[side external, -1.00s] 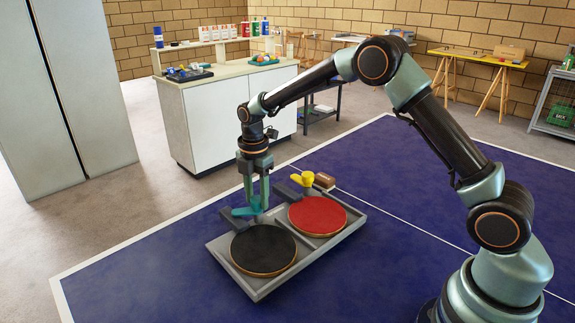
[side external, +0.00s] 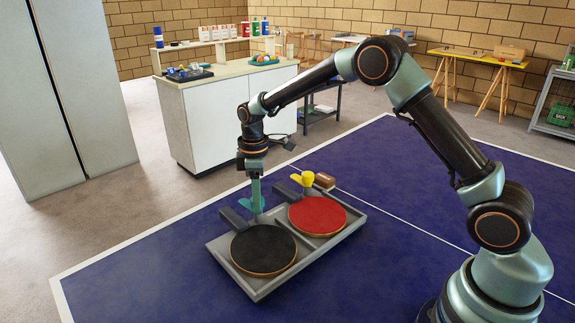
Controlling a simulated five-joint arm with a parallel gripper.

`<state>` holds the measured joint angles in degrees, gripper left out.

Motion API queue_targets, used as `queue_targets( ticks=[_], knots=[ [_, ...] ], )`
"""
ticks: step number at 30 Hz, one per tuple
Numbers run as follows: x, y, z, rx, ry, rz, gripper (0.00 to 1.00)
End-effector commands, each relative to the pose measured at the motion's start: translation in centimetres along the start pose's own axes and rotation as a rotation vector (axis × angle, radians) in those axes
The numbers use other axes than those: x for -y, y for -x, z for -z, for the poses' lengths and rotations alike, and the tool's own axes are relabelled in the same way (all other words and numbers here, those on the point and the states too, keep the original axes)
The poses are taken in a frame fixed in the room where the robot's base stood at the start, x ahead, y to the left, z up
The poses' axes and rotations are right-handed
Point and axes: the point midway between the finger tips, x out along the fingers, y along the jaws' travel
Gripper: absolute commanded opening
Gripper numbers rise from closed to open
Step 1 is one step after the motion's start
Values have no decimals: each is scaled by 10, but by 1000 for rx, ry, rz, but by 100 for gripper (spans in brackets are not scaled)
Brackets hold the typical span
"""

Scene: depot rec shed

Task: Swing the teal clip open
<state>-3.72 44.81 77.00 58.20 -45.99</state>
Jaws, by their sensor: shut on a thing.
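The teal clip (side external: 258,209) sits on the grey tray (side external: 262,290), at the head of the left recess. My gripper (side external: 257,204) points straight down and is shut on it. The fingers hide part of the clip, so its exact angle is hard to read. A black paddle (side external: 263,250) lies in the left recess, and its dark handle (side external: 235,218) shows uncovered just left of the clip.
A red paddle (side external: 317,214) lies in the tray's right recess, with a yellow clip (side external: 306,180) by its handle. A small brown block (side external: 324,181) sits behind the tray. The blue table (side external: 150,275) is clear around it.

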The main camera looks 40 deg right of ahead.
Motion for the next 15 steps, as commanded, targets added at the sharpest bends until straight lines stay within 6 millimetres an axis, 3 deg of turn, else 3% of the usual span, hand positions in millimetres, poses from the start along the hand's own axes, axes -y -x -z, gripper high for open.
queue_targets(
  ticks=[15],
  knots=[
    [0, 2, 0, 0, -162, 0, 0]
  ],
)
